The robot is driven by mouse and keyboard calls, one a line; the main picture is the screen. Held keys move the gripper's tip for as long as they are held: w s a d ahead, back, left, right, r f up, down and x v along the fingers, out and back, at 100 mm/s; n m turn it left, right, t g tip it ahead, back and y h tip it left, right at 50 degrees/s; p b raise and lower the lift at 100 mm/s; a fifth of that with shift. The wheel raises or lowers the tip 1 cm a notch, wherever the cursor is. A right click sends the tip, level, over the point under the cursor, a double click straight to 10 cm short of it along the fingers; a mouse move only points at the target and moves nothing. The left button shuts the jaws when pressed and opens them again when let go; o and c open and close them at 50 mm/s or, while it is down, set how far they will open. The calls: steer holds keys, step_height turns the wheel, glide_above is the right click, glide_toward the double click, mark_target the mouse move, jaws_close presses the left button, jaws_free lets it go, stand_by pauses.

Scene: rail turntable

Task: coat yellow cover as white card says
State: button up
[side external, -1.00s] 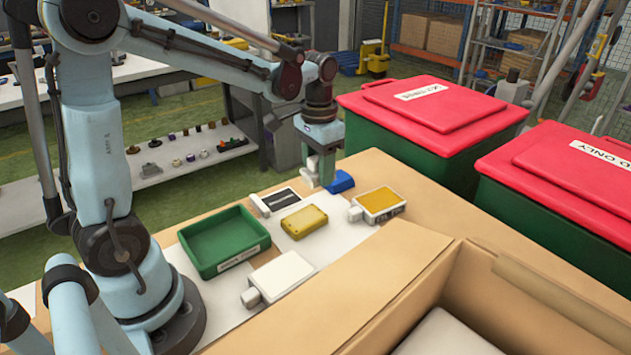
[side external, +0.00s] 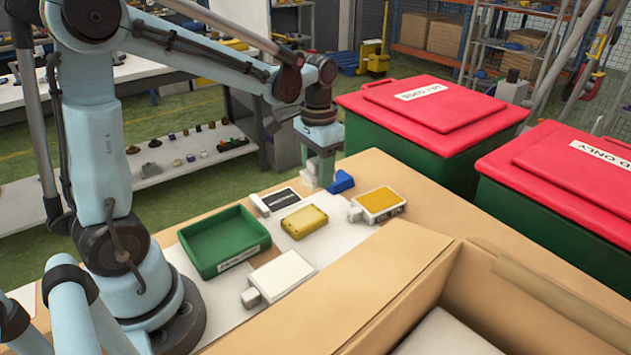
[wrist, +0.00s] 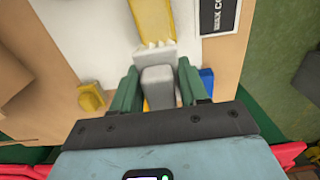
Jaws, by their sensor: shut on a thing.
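The yellow cover (side external: 304,221) lies flat on a white sheet, and part of it shows at the top of the wrist view (wrist: 152,18). A white-edged card with a dark face (side external: 280,202) lies beside it; part of its lettering shows in the wrist view (wrist: 217,15), reading "WAX CO", the rest cut off. My gripper (wrist: 158,88) is shut on a grey block-shaped tool (wrist: 157,74), whose pale toothed end points toward the cover. In the side view my gripper (side external: 320,172) is behind the cover. Whether the tool touches the cover, I cannot tell.
A green tray (side external: 256,257) stands left of the cover. A white pad with a grey handle (side external: 284,276) lies in front, a yellow-topped pad (side external: 381,200) to the right. A blue piece (side external: 342,181) is close beside my gripper. An open cardboard box (side external: 425,290) fills the front right.

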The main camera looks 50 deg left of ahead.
glide_above(318, 210)
steer(key=shift+f, duration=2.9)
steer(key=shift+s+f, duration=0.1)
steer(key=shift+f, duration=0.8)
steer(key=shift+s+r, duration=0.35)
steer(key=shift+s, duration=0.5)
steer(key=shift+c, duration=0.4)
steer(key=shift+s+d+f, duration=0.1)
steer(key=shift+s+f, duration=0.1)
steer(key=shift+s, duration=0.95)
steer(key=shift+s+f, duration=0.15)
steer(key=shift+s, duration=0.2)
steer(key=shift+s+d, duration=0.1)
steer(key=shift+s, duration=1.2)
steer(key=shift+w+a, duration=0.2)
steer(key=shift+w, duration=3.6)
steer(key=shift+r, duration=4)
steer(key=shift+s, duration=0.1)
